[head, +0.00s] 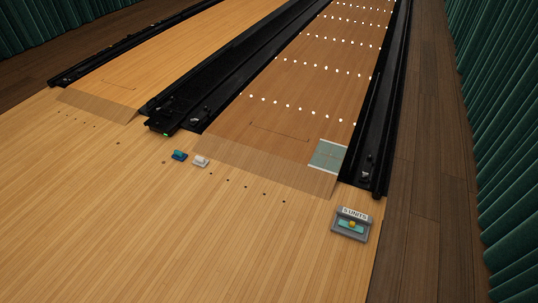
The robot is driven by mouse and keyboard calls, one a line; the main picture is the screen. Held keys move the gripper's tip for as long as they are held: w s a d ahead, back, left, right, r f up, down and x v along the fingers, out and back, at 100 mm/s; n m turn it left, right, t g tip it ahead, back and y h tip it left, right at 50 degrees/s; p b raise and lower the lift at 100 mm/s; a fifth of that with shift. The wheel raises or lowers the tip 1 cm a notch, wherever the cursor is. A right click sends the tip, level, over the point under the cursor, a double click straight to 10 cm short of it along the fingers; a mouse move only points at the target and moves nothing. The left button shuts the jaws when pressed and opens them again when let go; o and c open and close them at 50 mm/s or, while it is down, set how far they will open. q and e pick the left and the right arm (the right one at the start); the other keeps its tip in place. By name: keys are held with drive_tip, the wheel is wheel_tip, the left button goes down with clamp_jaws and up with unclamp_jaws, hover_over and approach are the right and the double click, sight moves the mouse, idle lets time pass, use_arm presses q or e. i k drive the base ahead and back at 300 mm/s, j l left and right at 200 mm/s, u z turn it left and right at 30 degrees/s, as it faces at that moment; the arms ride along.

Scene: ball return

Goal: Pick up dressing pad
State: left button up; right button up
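No object is clearly identifiable as the dressing pad at this distance. A small white block-like item (200,161) lies on the wooden approach floor just before the right lane, and it may be the pad. A small blue item with a green top (179,155) lies just left of it, a small gap apart. A pale green rectangular patch with light edges (328,156) lies flat at the near right corner of the right lane. Neither of my grippers is in the head view.
A grey tray (338,234) with a sign on its back stands at the floor's right edge, holding a teal and yellow item. Black gutters (190,100) border the lanes. A dark wood strip (425,200) and green curtains (500,150) are at right. The near floor is clear.

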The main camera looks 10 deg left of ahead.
sight(178, 155)
drive_tip(key=i+j+u, duration=0.1)
drive_tip(key=i+j, duration=0.25)
drive_tip(key=i+j+u, duration=0.1)
drive_tip(key=i+j, duration=0.25)
drive_tip(key=i, duration=0.25)
drive_tip(key=i+j+u, duration=0.1)
drive_tip(key=i+j, duration=0.2)
drive_tip(key=i, duration=0.2)
